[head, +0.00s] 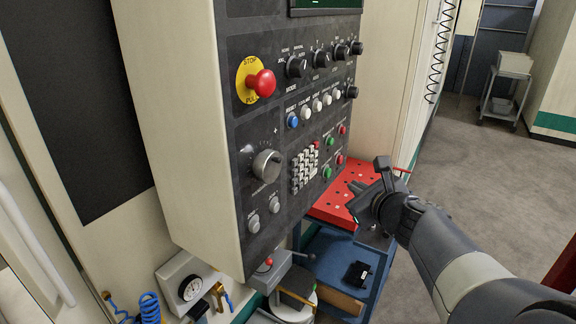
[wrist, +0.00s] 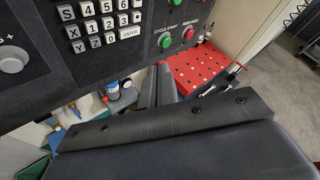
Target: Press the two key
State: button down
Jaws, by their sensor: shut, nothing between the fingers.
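The control panel (head: 285,110) stands upright with a keypad (head: 304,168) of small pale keys. In the wrist view, the two key (wrist: 107,22) sits between the one key (wrist: 91,26) and the three key (wrist: 122,19), above the bottom row with the ENTER key (wrist: 129,33). My gripper (head: 356,192) is to the right of the keypad and a little lower, apart from the panel. In the wrist view its fingers (wrist: 161,72) are together and empty, below and to the right of the keys. No key is hidden by the fingers.
Green and red buttons (head: 340,130) lie right of the keypad, and a red stop button (head: 262,83) at upper left. Open floor (head: 470,165) is on the right.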

dwell(0.4)
jog(key=w+a+b, duration=0.1)
jog(key=w+a, duration=0.4)
jog(key=a, duration=0.2)
jog(key=shift+b, duration=0.3)
jog(key=shift+a, duration=0.1)
dwell(1.8)
jog(key=shift+w+a, duration=0.25)
jog(key=shift+a, duration=0.05)
jog(key=shift+w+a, duration=0.2)
jog(key=shift+a, duration=0.1)
dwell(0.8)
jog(key=shift+d, duration=0.15)
jog(key=shift+s+d, duration=0.45)
jog(key=shift+d, duration=0.05)
jog(key=shift+s+d, duration=0.75)
jog(key=shift+d, duration=0.3)
jog(key=shift+s+d, duration=0.7)
jog(key=shift+d, duration=0.3)
